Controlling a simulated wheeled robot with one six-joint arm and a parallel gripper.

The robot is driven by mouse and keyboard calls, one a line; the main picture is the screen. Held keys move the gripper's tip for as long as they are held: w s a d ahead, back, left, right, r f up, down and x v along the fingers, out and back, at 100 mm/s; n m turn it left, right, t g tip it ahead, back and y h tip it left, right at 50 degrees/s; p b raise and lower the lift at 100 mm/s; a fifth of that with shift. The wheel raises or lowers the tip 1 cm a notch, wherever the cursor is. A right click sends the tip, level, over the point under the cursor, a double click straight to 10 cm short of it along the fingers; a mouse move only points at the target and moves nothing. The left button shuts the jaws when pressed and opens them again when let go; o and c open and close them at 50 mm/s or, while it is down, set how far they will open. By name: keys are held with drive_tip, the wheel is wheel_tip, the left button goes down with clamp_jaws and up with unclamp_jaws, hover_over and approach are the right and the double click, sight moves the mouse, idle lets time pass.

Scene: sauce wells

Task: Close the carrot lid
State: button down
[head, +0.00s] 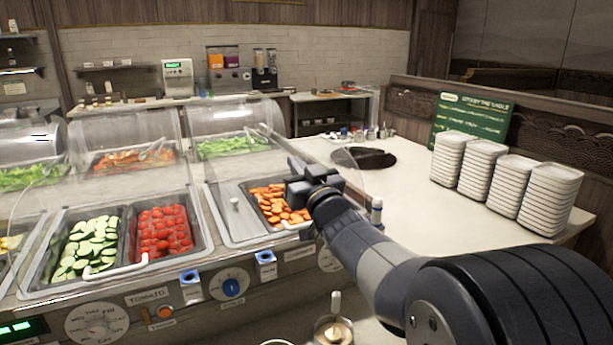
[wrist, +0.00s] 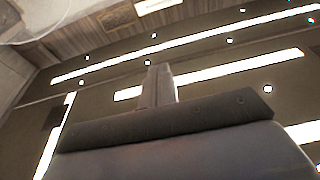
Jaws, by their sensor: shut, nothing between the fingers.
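The carrot well (head: 262,193) holds orange carrot slices (head: 275,207) at the front right of the counter, and they show uncovered from above. A clear curved lid (head: 345,165) appears raised at the well's back right; its outline is faint, and my arm hides part of it. My gripper (head: 298,192) is over the right part of the carrots, beside the clear lid; I cannot tell whether it touches it. In the wrist view my gripper (wrist: 160,85) has its fingers together and empty, pointing toward the ceiling.
Cucumber (head: 82,245) and tomato (head: 163,232) wells lie left. Clear-hooded wells (head: 232,115) stand behind. Stacked white trays (head: 548,195) and a green sign (head: 470,118) stand on the right counter. Knobs (head: 231,286) line the front. The white countertop (head: 400,200) has free room.

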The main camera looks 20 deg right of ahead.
drive_tip(key=f, duration=0.3)
drive_tip(key=shift+w+f, duration=0.35)
drive_tip(key=shift+w, duration=0.05)
drive_tip(key=shift+f, duration=0.1)
wheel_tip(320, 180, down, 8)
drive_tip(key=s+t+b, duration=0.2)
drive_tip(key=b, duration=1.3)
drive_tip(key=shift+d, duration=0.15)
wheel_tip(320, 180, up, 5)
drive_tip(key=p, duration=0.2)
drive_tip(key=f+b+v, duration=0.1)
drive_tip(key=v, duration=1)
drive_tip(key=shift+w+f, duration=0.35)
